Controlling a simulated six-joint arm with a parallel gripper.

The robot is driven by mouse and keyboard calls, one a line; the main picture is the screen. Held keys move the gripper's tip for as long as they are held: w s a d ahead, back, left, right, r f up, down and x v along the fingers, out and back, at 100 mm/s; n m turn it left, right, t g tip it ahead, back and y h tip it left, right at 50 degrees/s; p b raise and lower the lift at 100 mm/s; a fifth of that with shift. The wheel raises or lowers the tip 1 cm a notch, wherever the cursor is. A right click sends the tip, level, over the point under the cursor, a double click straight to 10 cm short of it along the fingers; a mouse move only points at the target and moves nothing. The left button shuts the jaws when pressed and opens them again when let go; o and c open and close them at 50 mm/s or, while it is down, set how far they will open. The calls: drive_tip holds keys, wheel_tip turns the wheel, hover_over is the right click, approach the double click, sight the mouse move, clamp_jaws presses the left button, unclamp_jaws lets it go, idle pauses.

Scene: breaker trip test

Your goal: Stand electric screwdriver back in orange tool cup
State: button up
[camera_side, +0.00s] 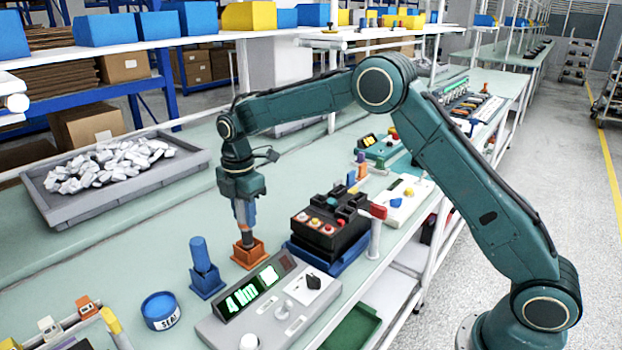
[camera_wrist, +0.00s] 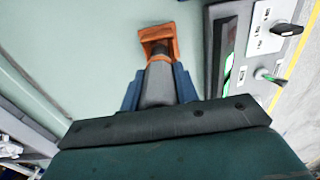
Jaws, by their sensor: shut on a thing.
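The electric screwdriver (camera_side: 240,214) hangs nearly upright under my gripper (camera_side: 244,212), which is shut on it. The orange tool cup (camera_side: 248,255) stands on the bench directly below. The screwdriver's lower end meets the cup opening and seems to be inside it; how deep I cannot tell. In the wrist view the grey screwdriver body (camera_wrist: 158,84) lies between the two blue fingers of my gripper (camera_wrist: 158,88). The orange cup (camera_wrist: 158,38) shows just beyond it, in line with the tool.
A blue holder with a blue cylinder (camera_side: 201,262) stands left of the cup. A grey torque tester (camera_side: 262,300) with a green display is close in front. A black breaker fixture (camera_side: 330,222) stands to the right. A blue round tin (camera_side: 161,311) and a grey parts tray (camera_side: 118,205) are farther left.

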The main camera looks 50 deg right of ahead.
drive_tip(key=shift+f, duration=1.8)
idle(0.4)
drive_tip(key=o, duration=1.1)
drive_tip(key=shift+f, duration=0.1)
wheel_tip(320, 180, up, 13)
drive_tip(key=shift+r, duration=0.5)
